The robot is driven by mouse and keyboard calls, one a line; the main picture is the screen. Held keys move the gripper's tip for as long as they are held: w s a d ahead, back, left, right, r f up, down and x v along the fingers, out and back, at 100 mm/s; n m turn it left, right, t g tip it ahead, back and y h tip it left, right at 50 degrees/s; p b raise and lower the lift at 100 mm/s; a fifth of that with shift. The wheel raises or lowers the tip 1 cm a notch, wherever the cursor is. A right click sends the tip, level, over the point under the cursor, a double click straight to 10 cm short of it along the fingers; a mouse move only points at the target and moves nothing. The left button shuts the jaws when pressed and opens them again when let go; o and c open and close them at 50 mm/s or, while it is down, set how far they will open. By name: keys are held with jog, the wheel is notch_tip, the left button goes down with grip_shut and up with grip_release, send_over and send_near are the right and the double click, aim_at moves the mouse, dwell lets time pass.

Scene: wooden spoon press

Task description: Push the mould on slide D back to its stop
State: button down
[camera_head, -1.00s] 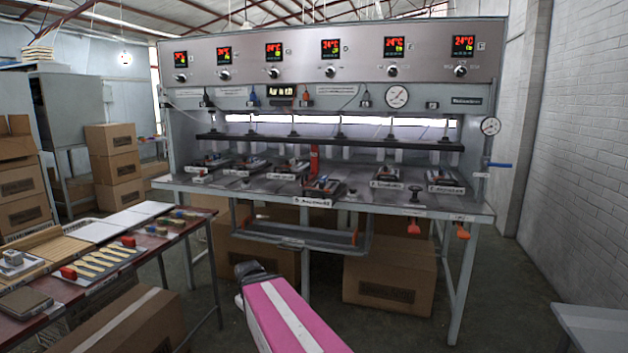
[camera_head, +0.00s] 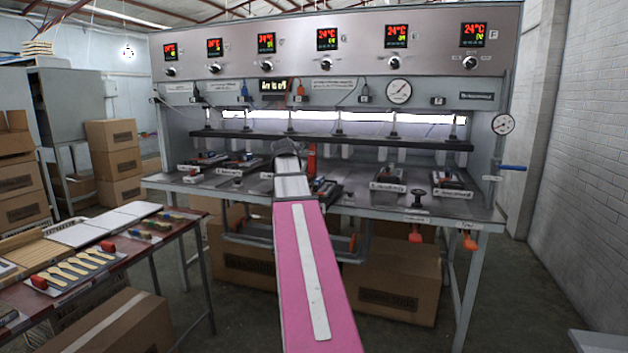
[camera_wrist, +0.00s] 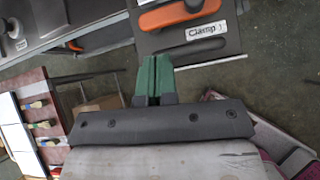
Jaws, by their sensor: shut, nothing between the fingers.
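The mould on slide D (camera_head: 322,188) sits nearer the front edge of the press table than the moulds beside it. My arm partly covers its left side in the head view. My gripper (camera_wrist: 153,72) has green fingers closed together, with nothing between them, in the wrist view. In the head view my forearm reaches over the table front left of slide D and hides the fingers. In the wrist view an orange handle (camera_wrist: 180,12) lies on a dark plate labelled "Clamp", beyond and right of the fingertips. I see no contact with the mould, and the fingers' distance from it cannot be told.
The mould at E (camera_head: 388,178) and the mould at F (camera_head: 452,181) stand to the right. A dark knob (camera_head: 419,194) and orange levers (camera_head: 416,234) are at the table's front. A dark crossbar (camera_head: 340,140) spans above the slides. A side bench (camera_head: 120,262) with spoons stands left.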

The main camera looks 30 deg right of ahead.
aim_at(316, 179)
jog(key=d+r, duration=0.1)
jog(key=d+r+n, duration=0.1)
jog(key=shift+w+d+r, duration=0.1)
jog(key=shift+d+r, duration=0.05)
jog(key=shift+r, duration=0.2)
jog(key=shift+w+d, duration=0.1)
jog(key=shift+d, duration=0.15)
jog(key=x, duration=0.9)
jog(key=shift+w+d+f, duration=0.15)
jog(key=shift+w+d, duration=0.05)
jog(key=shift+d, duration=0.1)
jog(key=shift+w+d, duration=0.8)
jog(key=shift+d, duration=0.15)
jog(key=shift+w+d, duration=0.4)
jog(key=shift+d, duration=0.1)
jog(key=w+d, duration=0.3)
jog(key=d, duration=0.1)
jog(key=shift+w, duration=0.25)
jog(key=shift+s, duration=0.1)
